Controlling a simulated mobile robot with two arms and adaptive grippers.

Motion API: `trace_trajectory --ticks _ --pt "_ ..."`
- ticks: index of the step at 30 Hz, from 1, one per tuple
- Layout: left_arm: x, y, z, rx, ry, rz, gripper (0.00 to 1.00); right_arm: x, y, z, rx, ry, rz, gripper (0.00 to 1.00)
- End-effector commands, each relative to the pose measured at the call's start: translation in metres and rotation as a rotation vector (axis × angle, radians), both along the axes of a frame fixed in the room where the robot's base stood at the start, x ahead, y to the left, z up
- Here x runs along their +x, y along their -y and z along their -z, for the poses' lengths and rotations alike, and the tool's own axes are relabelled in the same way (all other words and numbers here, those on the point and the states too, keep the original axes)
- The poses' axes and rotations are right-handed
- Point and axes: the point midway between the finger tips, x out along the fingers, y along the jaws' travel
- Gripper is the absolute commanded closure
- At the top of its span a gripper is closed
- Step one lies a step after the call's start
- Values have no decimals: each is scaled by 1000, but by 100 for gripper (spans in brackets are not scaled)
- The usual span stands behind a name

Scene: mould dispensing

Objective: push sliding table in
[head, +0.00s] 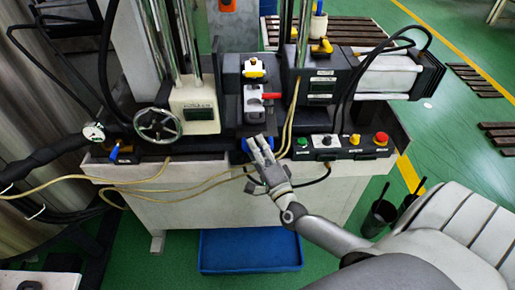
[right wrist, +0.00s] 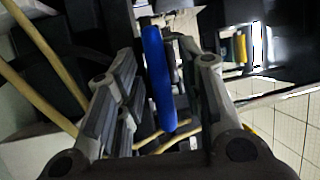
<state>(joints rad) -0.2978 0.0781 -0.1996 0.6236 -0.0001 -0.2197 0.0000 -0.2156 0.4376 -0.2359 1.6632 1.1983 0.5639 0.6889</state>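The sliding table (head: 254,116) is the dark narrow slide at the middle of the machine, with a white block and a red-handled part on it. A blue handle (head: 246,145) is at its front end, partly hidden by my right gripper (head: 260,149). In the right wrist view the blue handle (right wrist: 158,80) stands upright between the two fingers, nearer the left one. The fingers of the right gripper (right wrist: 160,95) are apart, and I see no clear grip on the handle. My left gripper is not in view.
A handwheel (head: 157,126) is to the left. Loose beige hoses (head: 180,192) cross the machine front near my gripper. A blue bin (head: 250,250) is on the floor below.

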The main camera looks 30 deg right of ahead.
Motion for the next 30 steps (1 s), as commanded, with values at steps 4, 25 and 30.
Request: trace_trajectory --ticks 4,25,30 --pt "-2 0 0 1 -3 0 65 0 0 0 0 0 0 77" --pt "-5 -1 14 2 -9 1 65 31 19 1 -2 6 2 100" --pt "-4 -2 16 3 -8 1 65 42 27 -1 1 4 2 100"
